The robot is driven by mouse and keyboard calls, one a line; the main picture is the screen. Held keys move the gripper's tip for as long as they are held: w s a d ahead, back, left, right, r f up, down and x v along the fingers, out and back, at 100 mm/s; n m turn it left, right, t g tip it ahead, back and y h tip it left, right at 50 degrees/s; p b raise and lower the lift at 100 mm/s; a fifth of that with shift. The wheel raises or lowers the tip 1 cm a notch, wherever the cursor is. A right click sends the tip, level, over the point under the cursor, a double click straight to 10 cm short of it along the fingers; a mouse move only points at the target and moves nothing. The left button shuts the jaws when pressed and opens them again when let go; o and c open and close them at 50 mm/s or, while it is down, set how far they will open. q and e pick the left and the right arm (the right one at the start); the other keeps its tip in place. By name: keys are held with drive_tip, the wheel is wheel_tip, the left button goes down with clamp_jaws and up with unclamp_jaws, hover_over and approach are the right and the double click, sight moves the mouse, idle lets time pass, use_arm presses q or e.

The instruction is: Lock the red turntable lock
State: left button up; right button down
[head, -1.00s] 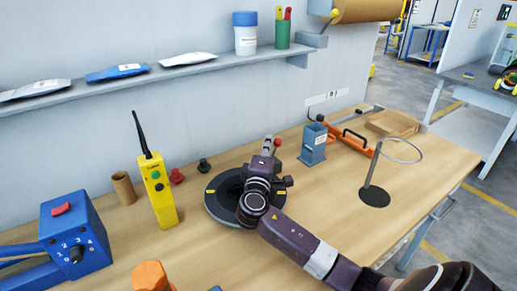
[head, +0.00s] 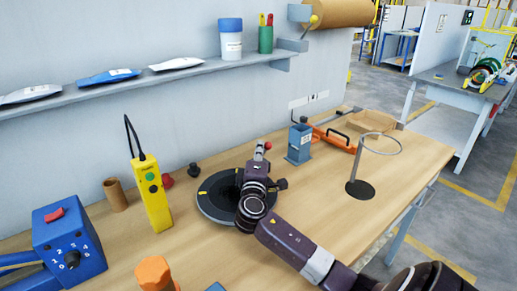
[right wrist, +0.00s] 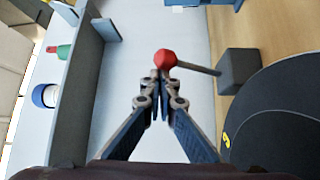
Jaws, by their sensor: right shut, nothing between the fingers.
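The black turntable (head: 213,203) lies on the wooden table, and its dark rim also shows at the right in the right wrist view (right wrist: 280,125). The lock's red ball knob (head: 267,145) stands at its far side. In the right wrist view the red knob (right wrist: 165,59) sits on a thin rod from a dark block (right wrist: 238,68) beside the turntable. My right gripper (head: 259,154) reaches over the turntable, shut and empty. Its closed fingertips (right wrist: 158,80) are right by the knob; whether they touch it I cannot tell. My left gripper is out of view.
A yellow remote (head: 153,195), a brown tube (head: 116,195) and a blue dial box (head: 70,240) stand left of the turntable. A blue-grey holder (head: 299,145) and a ring stand (head: 360,188) are to its right. A shelf (head: 150,85) runs along the wall.

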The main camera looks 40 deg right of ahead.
drive_tip(key=v, duration=1.2)
drive_tip(key=shift+r, duration=0.1)
